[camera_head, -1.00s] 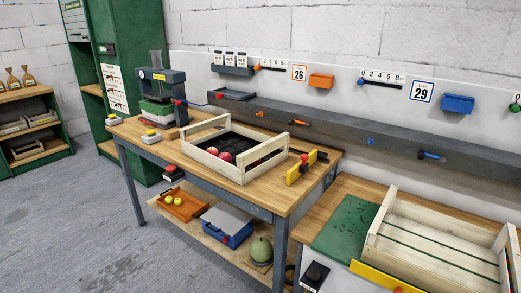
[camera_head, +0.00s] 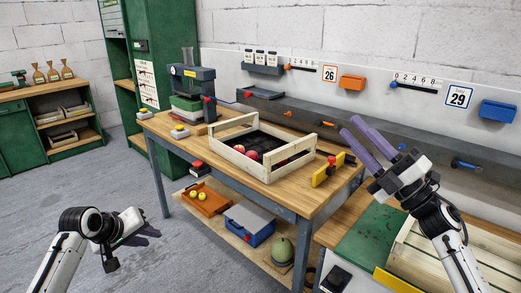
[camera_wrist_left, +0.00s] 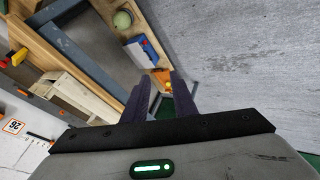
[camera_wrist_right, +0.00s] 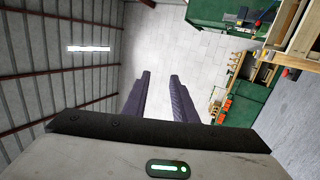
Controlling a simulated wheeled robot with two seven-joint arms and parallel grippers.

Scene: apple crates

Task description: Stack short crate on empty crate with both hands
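The short crate (camera_head: 286,168) is pale wood with a few red apples (camera_head: 252,154) on a dark bottom. It sits on the wooden workbench in the head view. The empty crate (camera_head: 440,262) is wide slatted wood at the lower right, partly hidden by my right arm and cut by the frame edge. My left gripper (camera_head: 152,238) is open and empty, in front of the bench over the floor, away from both crates. My right gripper (camera_head: 350,128) is open and empty, raised and pointing up-left, right of the short crate. Both wrist views show a gap between the fingers.
A yellow stop (camera_head: 322,175) stands right of the short crate, and a press-like device (camera_head: 192,90) stands at its left. A green mat (camera_head: 370,235) lies beside the empty crate. The lower shelf holds an orange tray (camera_head: 206,203) and a blue box (camera_head: 250,222). Floor at left is open.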

